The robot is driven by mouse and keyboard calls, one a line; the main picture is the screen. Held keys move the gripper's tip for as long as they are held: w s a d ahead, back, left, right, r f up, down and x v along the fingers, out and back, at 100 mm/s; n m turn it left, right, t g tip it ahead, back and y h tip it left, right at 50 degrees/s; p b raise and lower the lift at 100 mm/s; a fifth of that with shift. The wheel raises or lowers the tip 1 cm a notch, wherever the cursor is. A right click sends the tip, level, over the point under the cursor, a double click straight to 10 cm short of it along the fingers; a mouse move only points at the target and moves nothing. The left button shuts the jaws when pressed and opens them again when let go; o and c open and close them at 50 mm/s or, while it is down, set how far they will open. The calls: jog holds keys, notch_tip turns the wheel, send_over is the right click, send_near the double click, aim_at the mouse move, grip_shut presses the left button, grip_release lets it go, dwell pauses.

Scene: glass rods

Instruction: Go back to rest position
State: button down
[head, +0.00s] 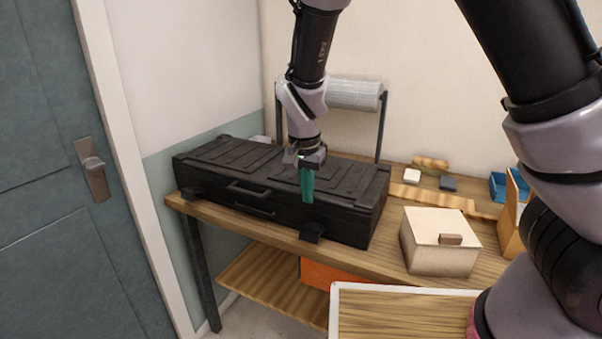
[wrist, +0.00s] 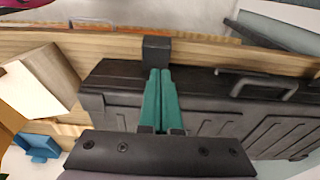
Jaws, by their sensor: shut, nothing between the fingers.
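My gripper (head: 307,198) points down in front of the closed black case (head: 225,160), near the right half of its lid and front edge. Its green fingers are together and empty in the wrist view (wrist: 160,75), close to a black latch (wrist: 157,49) on the case front. I cannot tell whether the fingers touch the case. The case lies on the wooden bench with its lid down.
A small wooden box (head: 440,240) stands on the bench to the right of the case. A roll (head: 355,94) on a dark stand is behind the case. Blue bins (head: 498,186) are at the far right. A white-rimmed tray (head: 400,289) is in front. A door (head: 45,200) is at left.

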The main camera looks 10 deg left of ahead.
notch_tip(320, 180, up, 6)
jog(key=s+f, duration=0.1)
jog(key=s, duration=0.1)
jog(key=w+d+r+y, duration=0.2)
jog(key=d+r+y, duration=0.2)
jog(key=d+r, duration=1.25)
jog(key=s+d+r+t, duration=0.3)
jog(key=s+d, duration=0.1)
jog(key=d, duration=0.3)
jog(key=s+d+r+t+h, duration=0.1)
jog(key=s+d+r+t, duration=0.1)
jog(key=s+d+r, duration=0.2)
jog(key=d, duration=0.3)
jog(key=shift+s+d+t+h, duration=0.25)
jog(key=shift+s+t+h, duration=0.05)
jog(key=shift+t, duration=0.1)
jog(key=shift+r, duration=0.1)
